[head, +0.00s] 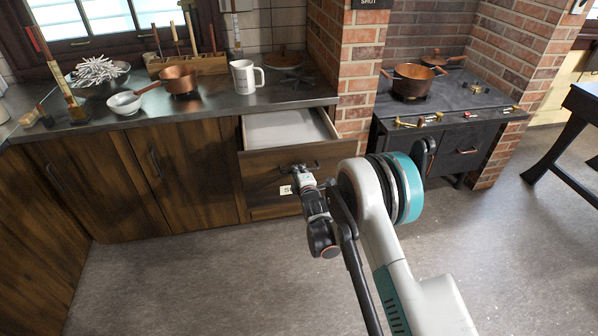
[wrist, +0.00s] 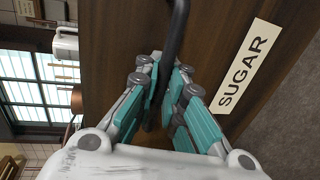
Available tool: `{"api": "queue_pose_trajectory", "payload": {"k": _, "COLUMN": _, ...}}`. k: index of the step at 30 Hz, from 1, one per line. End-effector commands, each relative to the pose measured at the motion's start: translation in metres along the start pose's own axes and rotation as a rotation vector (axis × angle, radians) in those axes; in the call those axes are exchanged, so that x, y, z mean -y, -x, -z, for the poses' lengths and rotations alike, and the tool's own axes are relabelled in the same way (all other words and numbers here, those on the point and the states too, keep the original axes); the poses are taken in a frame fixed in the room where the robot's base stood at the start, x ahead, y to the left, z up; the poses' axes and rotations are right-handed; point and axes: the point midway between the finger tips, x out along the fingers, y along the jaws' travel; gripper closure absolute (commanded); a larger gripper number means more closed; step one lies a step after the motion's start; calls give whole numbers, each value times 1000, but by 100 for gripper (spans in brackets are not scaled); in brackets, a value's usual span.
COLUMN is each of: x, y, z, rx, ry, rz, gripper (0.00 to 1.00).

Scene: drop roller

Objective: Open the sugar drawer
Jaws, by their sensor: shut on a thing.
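The sugar drawer (head: 262,170) is in the wooden counter, left of the brick pillar. It is pulled out, and its pale, empty-looking inside shows from above. Its front carries a dark bar handle (wrist: 176,40) and a white label (wrist: 244,66) reading SUGAR in the wrist view. In the head view my gripper (head: 300,172) is at the drawer front, by the handle, and covers part of the label. In the wrist view my gripper (wrist: 168,95) has its teal fingers closed around the handle.
The countertop above holds a white mug (head: 246,76), a copper pot (head: 180,80) and a white bowl (head: 125,102). A black stove (head: 440,125) stands beyond the brick pillar (head: 358,70). The grey floor (head: 200,275) before the drawer is clear on the left.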

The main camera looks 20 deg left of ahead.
Motion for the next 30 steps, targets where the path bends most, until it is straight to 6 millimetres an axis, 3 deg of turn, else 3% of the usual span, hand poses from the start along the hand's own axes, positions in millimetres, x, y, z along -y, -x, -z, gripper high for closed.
{"api": "queue_pose_trajectory", "payload": {"k": 7, "x": -1, "y": 0, "z": 0, "rx": 0, "ry": 0, "rz": -1, "gripper": 100}}
{"api": "queue_pose_trajectory", "payload": {"k": 9, "x": -1, "y": 0, "z": 0, "rx": 0, "ry": 0, "rz": -1, "gripper": 82}}
{"api": "queue_pose_trajectory", "payload": {"k": 11, "x": -1, "y": 0, "z": 0, "rx": 0, "ry": 0, "rz": -1, "gripper": 71}}
{"api": "queue_pose_trajectory", "payload": {"k": 23, "x": 0, "y": 4, "z": 0, "rx": 0, "ry": 0, "rz": 0, "gripper": 71}}
{"api": "queue_pose_trajectory", "payload": {"k": 30, "x": 0, "y": 40, "z": 0, "rx": 0, "ry": 0, "rz": 0, "gripper": 71}}
